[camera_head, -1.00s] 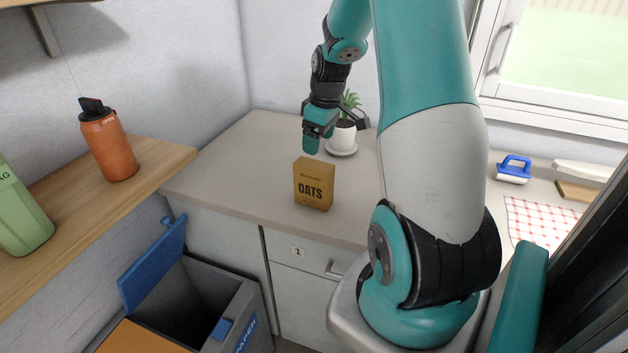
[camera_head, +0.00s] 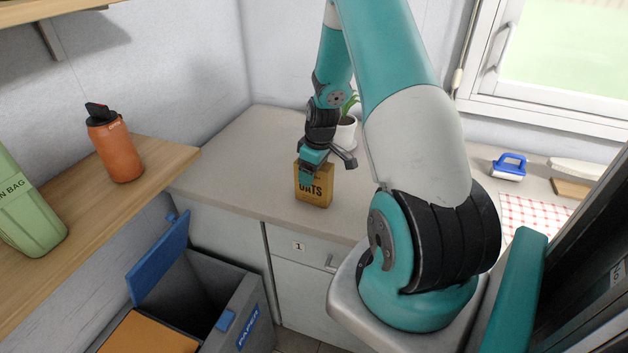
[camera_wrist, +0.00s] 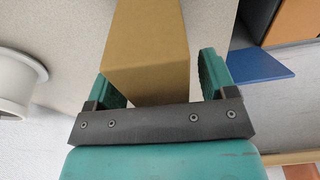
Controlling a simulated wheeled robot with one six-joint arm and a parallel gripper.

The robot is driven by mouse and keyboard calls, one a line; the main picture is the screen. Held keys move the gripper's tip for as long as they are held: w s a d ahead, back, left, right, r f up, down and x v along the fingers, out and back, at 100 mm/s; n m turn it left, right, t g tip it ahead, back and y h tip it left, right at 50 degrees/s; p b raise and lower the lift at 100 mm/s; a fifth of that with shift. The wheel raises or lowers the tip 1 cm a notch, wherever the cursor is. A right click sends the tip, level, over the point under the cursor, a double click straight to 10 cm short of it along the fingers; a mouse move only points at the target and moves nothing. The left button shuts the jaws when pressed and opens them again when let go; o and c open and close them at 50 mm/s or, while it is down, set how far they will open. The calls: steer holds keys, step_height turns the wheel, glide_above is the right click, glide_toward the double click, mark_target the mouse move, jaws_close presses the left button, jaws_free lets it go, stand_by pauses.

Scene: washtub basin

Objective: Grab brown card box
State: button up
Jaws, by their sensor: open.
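The brown card box (camera_head: 314,192), marked OATS, stands upright on the grey counter in the head view. My gripper (camera_head: 308,177) is just above and in front of the box's top part and hides some of its lettering. In the wrist view the plain brown box (camera_wrist: 148,50) lies between the two teal fingers of my gripper (camera_wrist: 160,78). Whether either finger touches the box is not clear.
A potted plant (camera_head: 345,132) stands behind my gripper on the counter (camera_head: 235,160). A grey paper bin (camera_head: 250,300) with its blue lid (camera_head: 160,262) raised is below left. An orange bottle (camera_head: 116,150) stands on the wooden shelf at left.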

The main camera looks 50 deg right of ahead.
steer(key=shift+f, duration=0.25)
stand_by(0.4)
steer(key=c, duration=1)
steer(key=shift+r, duration=0.1)
